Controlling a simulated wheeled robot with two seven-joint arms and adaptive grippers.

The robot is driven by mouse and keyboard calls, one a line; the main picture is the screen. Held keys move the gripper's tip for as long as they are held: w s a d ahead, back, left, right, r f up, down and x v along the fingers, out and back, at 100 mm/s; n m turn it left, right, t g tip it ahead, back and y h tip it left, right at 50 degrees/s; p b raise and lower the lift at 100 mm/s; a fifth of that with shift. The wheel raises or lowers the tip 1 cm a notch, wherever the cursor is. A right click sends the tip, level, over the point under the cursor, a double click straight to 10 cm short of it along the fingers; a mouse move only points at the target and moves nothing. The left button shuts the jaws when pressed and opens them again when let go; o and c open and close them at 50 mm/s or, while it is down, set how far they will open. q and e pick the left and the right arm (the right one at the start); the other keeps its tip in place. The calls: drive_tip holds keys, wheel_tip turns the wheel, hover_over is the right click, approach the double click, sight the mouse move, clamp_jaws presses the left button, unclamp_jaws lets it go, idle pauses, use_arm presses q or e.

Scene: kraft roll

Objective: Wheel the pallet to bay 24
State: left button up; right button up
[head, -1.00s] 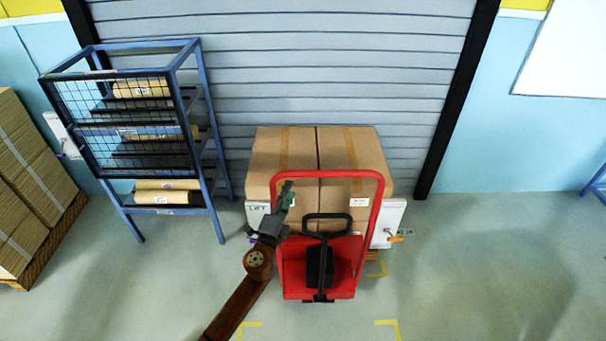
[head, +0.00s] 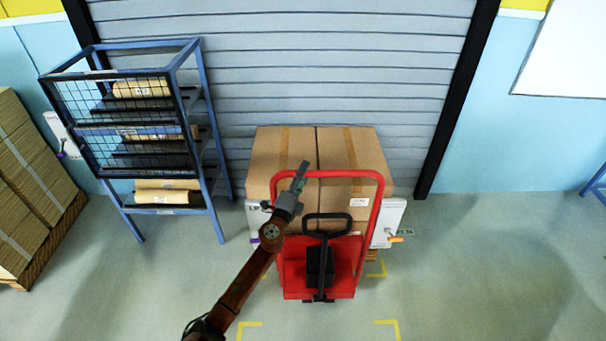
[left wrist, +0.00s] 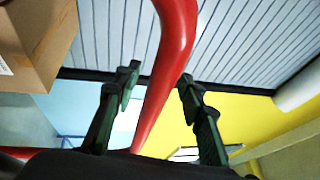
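A red pallet truck (head: 345,285) with a tall hoop handle (head: 376,205) stands in front of the shutter. Cartons (head: 355,150) are stacked behind it; a bit of the wooden pallet (head: 371,255) shows below them. My left gripper (head: 302,172) is at the hoop's upper left corner. In the left wrist view, the left gripper (left wrist: 158,78) is open, with the red hoop tube (left wrist: 172,60) running between its two fingers; contact cannot be told. My right gripper is out of view. No number 24 is readable.
A blue rack (head: 205,150) with paper rolls stands left of the load. More cartons (head: 30,190) are at the far left. Yellow corner marks (head: 386,323) lie on the floor. The floor to the right (head: 490,270) is clear.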

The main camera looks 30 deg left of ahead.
use_arm(q)
drive_tip(key=shift+c, duration=0.4)
clamp_jaws()
idle(0.4)
